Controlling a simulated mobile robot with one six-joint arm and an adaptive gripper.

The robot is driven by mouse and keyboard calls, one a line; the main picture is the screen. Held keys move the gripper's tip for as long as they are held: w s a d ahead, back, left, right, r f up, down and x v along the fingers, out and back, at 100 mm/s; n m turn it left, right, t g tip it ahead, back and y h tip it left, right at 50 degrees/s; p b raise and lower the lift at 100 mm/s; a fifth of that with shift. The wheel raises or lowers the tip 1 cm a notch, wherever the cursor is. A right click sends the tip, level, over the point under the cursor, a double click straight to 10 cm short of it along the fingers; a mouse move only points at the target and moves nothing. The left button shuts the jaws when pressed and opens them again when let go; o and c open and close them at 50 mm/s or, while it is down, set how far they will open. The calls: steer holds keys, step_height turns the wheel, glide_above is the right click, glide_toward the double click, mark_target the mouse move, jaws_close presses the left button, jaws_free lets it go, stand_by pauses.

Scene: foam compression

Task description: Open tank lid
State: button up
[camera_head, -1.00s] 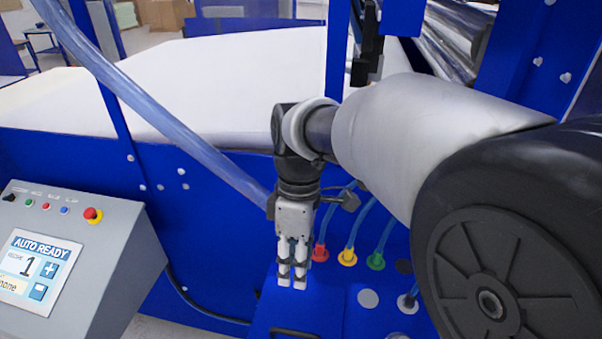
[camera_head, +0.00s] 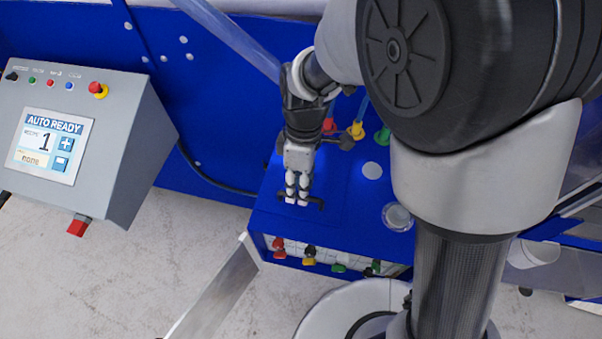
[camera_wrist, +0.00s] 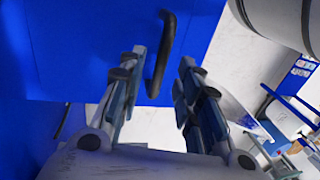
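The tank is a blue box with a flat blue lid (camera_head: 340,203) in the head view. A black bar handle (camera_head: 318,204) stands near the lid's front edge. My gripper (camera_head: 297,203) points down at this handle, its fingertips overlapping the handle's middle in the head view. In the wrist view my gripper (camera_wrist: 158,72) has its two fingers apart, with the curved handle (camera_wrist: 165,45) showing in the gap between them. No finger visibly presses on the handle. The lid lies flat and closed.
A grey control panel (camera_head: 105,145) reading AUTO READY stands at the left. Red, yellow and green hose fittings (camera_head: 357,130) sit behind the lid. Coloured valves (camera_head: 310,255) line the box front. A flat metal panel (camera_head: 215,292) stands at the box's front left corner.

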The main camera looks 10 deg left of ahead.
steer(key=shift+s+f, duration=0.15)
steer(key=shift+f, duration=0.35)
jaws_close()
stand_by(0.5)
